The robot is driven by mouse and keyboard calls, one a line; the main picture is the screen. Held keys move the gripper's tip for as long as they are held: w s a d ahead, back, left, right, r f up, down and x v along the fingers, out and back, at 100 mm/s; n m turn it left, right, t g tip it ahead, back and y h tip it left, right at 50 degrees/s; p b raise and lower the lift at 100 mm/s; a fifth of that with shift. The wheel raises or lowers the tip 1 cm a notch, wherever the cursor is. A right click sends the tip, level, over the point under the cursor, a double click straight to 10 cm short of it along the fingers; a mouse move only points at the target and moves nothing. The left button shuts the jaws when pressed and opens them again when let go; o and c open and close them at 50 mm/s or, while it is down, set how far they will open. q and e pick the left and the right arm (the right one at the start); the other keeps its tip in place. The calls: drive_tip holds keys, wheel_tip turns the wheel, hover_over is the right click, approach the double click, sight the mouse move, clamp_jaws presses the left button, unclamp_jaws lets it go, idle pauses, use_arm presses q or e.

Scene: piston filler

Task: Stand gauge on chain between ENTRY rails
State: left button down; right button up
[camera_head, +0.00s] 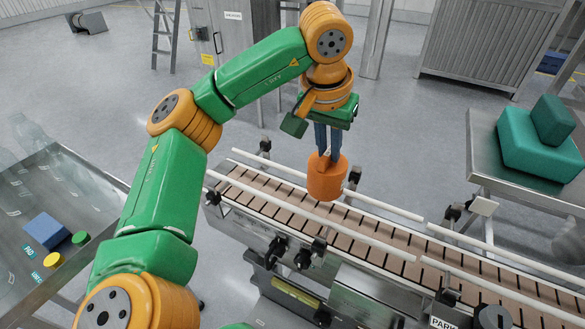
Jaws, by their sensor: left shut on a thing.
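My left gripper (326,150) points down and is shut on an orange cylinder (326,182), which I take to be the gauge. The gauge is upright, over the brown slatted chain (278,190) of the conveyor. In the picture its lower end lies between the far white rail (385,207) and the near white rail (262,197). It hides part of the far rail. I cannot tell whether its base touches the chain or hangs just above it. No ENTRY label is readable. My right gripper is out of view.
A second pair of rails (500,254) continues to the right. Rail clamps (318,247) stick out along the conveyor's near side. A side table at right holds teal blocks (540,143). A metal table at left holds a blue block (46,231) and small pucks (54,260).

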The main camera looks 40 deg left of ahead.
sight(319, 183)
use_arm(q)
drive_tip(key=shift+a+f, duration=0.7)
drive_tip(key=shift+f, duration=0.1)
drive_tip(key=x, duration=0.2)
drive_tip(key=s+x, duration=0.1)
drive_tip(key=x, duration=0.2)
drive_tip(key=s+x, duration=0.1)
drive_tip(key=x, duration=0.2)
drive_tip(key=shift+d+f, duration=0.2)
drive_tip(key=shift+f, duration=0.05)
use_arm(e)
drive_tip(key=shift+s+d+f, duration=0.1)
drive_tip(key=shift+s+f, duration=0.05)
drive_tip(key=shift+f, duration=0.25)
use_arm(q)
drive_tip(key=shift+f, duration=0.1)
drive_tip(key=shift+f, duration=0.15)
drive_tip(key=c, duration=0.8)
unclamp_jaws()
drive_tip(key=shift+c, duration=0.2)
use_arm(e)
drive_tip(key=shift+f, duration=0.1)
